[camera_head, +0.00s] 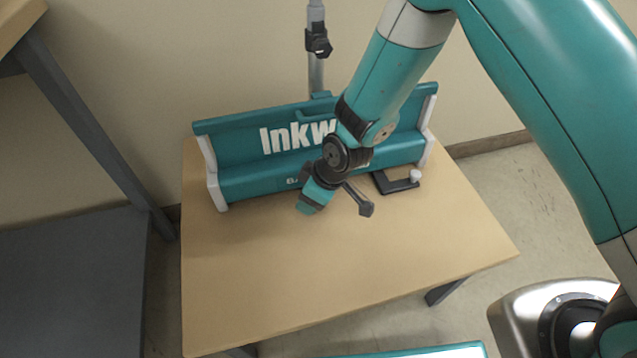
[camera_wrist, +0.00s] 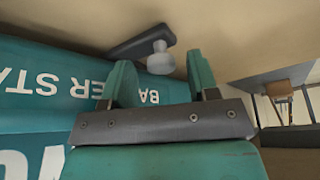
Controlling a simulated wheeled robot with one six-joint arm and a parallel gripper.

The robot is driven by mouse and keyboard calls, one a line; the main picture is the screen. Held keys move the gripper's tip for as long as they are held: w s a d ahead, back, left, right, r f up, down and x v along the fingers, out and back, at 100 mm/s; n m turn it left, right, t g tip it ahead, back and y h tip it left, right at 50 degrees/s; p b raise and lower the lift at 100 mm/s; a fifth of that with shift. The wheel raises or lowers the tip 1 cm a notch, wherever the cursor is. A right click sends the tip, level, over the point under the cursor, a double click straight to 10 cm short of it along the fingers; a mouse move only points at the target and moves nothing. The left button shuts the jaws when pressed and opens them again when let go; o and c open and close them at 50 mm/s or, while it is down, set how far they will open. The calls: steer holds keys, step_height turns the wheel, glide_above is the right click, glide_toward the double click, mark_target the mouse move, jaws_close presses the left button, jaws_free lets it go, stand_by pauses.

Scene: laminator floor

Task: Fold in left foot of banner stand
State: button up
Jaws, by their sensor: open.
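The banner stand (camera_head: 250,178) is a long teal case with white end caps, standing at the back of a wooden table. A dark foot (camera_head: 392,184) with a pale knob sticks out in front of its right part. In the wrist view a dark foot with a pale round knob (camera_wrist: 160,58) shows beyond my fingers; I cannot tell if it is the same one. No foot shows at the stand's left end. My gripper (camera_head: 310,203) is open, pointing down in front of the stand's middle; it also shows in the wrist view (camera_wrist: 160,82). Nothing is held.
The table (camera_head: 350,260) is bare in front of the stand. A grey pole (camera_head: 316,50) with a black clamp rises behind it. A dark grey shelf (camera_head: 70,280) stands at the left. A wall is close behind. My arm hides part of the stand's lettering.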

steer(key=p+v, duration=0.4)
steer(key=v, duration=1.3)
steer(key=shift+s, duration=0.1)
